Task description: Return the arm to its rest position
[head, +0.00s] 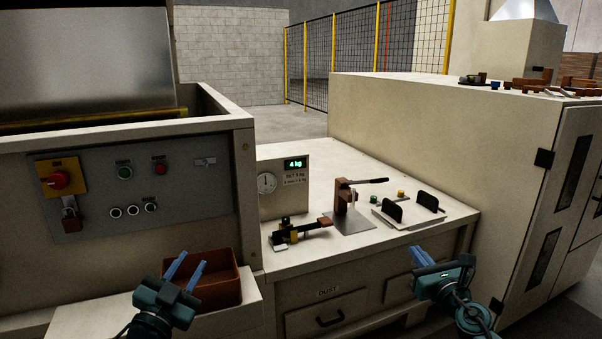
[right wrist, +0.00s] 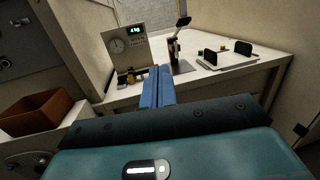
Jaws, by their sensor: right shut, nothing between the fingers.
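My right gripper (head: 419,252) is in front of the bench, at the right, with its blue fingers together and nothing between them. In the right wrist view the same gripper (right wrist: 159,72) shows its two fingers side by side, pointing at the bench. My left gripper (head: 190,263) is at the lower left, in front of the brown bin (head: 222,286). Its two blue fingers stand apart and I see nothing between them.
The bench (head: 297,153) carries a scale box (head: 284,190) reading 4 kg, a lever press (head: 347,197) and a plate with black uprights (head: 410,214). A drawer marked DUST (head: 327,311) is below. A control panel (head: 130,185) with a padlock is at left. A large cabinet (head: 440,130) bounds the right.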

